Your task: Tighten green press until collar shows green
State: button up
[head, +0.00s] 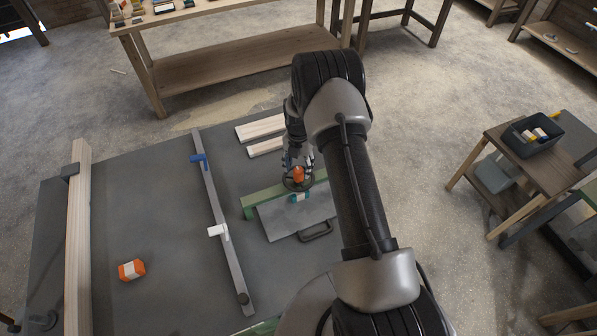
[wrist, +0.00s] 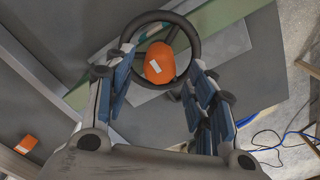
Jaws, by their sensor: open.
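The green press shows as a green bar (head: 262,200) along a grey plate on the bench, with a dark handwheel (head: 287,184) above it. An orange piece (head: 298,174) sits at the wheel's middle. In the wrist view the wheel (wrist: 196,38) is a dark ring, and the orange piece (wrist: 158,68) carries a white label. A small teal and white part (head: 300,197) lies just below the wheel; I cannot tell if it is the collar. My gripper (head: 298,160) is open over the wheel. In the wrist view its blue-padded fingers (wrist: 161,75) stand either side of the orange piece; contact is unclear.
A grey rail (head: 222,215) with a blue clamp and a white clamp lies left of the press. An orange and white block (head: 132,269) and a long timber (head: 78,230) lie further left. Pale boards (head: 262,128) lie behind. A dark handle (head: 316,231) is in front.

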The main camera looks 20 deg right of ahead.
aim_at(298, 170)
jog(key=shift+f, duration=2)
jog(key=shift+c, duration=0.3)
jog(key=c, duration=1)
